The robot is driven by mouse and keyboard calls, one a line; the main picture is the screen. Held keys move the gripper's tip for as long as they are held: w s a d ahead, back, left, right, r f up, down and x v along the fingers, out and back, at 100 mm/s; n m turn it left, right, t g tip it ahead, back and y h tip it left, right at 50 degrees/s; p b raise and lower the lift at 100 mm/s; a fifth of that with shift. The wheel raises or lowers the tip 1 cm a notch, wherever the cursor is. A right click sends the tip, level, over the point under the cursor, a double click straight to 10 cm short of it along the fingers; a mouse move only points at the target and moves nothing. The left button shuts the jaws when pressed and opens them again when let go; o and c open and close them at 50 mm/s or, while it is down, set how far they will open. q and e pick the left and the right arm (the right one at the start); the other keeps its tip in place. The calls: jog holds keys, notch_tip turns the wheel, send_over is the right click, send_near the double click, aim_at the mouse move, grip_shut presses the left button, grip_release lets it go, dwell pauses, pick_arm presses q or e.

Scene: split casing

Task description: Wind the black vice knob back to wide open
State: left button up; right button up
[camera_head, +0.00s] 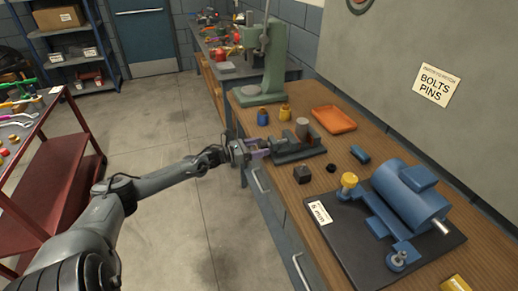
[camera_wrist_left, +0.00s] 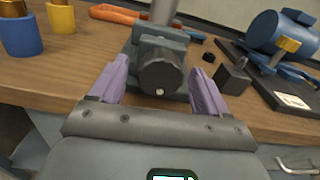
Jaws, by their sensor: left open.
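The grey vice (camera_head: 292,152) sits on the wooden bench near its left edge, with a grey cylinder (camera_head: 302,126) upright at it. In the left wrist view the black vice knob (camera_wrist_left: 161,77) faces me, round and ridged, with a small pale dot low on its face. My left gripper (camera_head: 260,148) is at the knob end of the vice. Its purple fingers are open, one on each side of the knob, with gaps visible between them and it. The knob is hard to make out in the head view. My right gripper is in neither view.
Blue (camera_head: 263,118) and yellow (camera_head: 285,113) containers and an orange tray (camera_head: 333,119) lie behind the vice. A dark block (camera_head: 302,174) and a black mat (camera_head: 440,240) with a blue motor-like casing (camera_head: 410,195) are to the right. A green drill press (camera_head: 270,75) stands farther back.

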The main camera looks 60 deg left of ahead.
pick_arm(q)
jog(key=shift+w, duration=0.1)
jog(key=shift+c, duration=1)
jog(key=c, duration=0.8)
jog(key=shift+c, duration=0.2)
